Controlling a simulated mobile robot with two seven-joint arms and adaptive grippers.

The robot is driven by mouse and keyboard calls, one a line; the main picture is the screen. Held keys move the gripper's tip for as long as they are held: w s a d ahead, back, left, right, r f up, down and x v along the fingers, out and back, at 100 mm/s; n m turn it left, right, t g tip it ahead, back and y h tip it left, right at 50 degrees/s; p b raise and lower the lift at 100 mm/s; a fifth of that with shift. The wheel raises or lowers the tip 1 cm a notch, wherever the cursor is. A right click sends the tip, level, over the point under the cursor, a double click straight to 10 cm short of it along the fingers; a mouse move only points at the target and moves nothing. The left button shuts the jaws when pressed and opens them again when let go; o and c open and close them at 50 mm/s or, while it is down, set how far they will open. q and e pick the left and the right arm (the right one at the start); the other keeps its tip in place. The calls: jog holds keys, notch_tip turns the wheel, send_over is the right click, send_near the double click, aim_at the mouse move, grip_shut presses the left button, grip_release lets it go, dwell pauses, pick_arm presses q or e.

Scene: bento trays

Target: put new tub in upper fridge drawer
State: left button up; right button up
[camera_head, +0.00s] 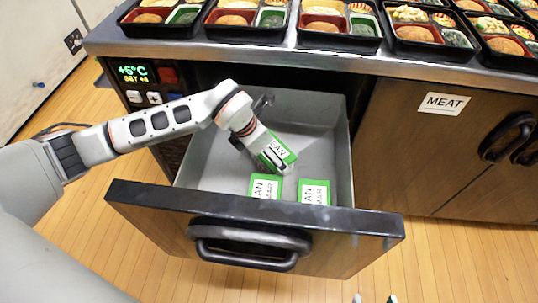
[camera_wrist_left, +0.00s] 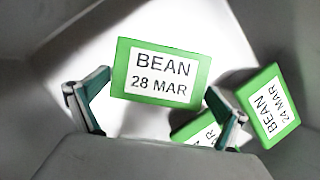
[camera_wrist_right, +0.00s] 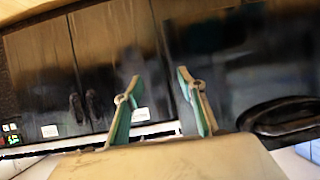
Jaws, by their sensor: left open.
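The open fridge drawer (camera_head: 322,110) is grey inside with a dark front. My left gripper (camera_head: 270,155) reaches down into it and is open. A green tub with a white label (camera_head: 280,150) is at its fingertips. In the left wrist view this tub reads BEAN 28 MAR (camera_wrist_left: 161,74), with the open fingers either side of its lower edge; I cannot tell whether they touch it. Two more green tubs (camera_head: 265,187) (camera_head: 314,191) lie by the drawer front; one reads BEAN 24 MAR (camera_wrist_left: 267,108). My right gripper (camera_wrist_right: 160,90) is open and empty, outside the drawer.
A counter (camera_head: 290,52) above the drawer carries a row of filled bento trays (camera_head: 245,33). A cabinet with a MEAT label (camera_head: 442,104) is on the right. A panel showing +6°C (camera_head: 132,74) is left of the drawer. The drawer's back right floor looks clear.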

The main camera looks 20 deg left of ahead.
pick_arm(q)
jog(key=v, duration=0.2)
jog(key=p+v, duration=0.1)
jog(key=v, duration=0.2)
jog(key=p+v, duration=0.1)
jog(key=v, duration=0.1)
jog(key=shift+w+r, duration=0.2)
jog(key=shift+r, duration=0.1)
jog(key=shift+s+a+r, duration=0.15)
jog(key=shift+s+r, duration=0.3)
pick_arm(e)
jog(key=shift+n+g+h, duration=0.4)
jog(key=shift+g, duration=0.1)
jog(key=s+d+f, duration=0.2)
jog(key=d+f, duration=0.1)
jog(key=shift+s+f, duration=0.1)
jog(key=shift+a, duration=0.15)
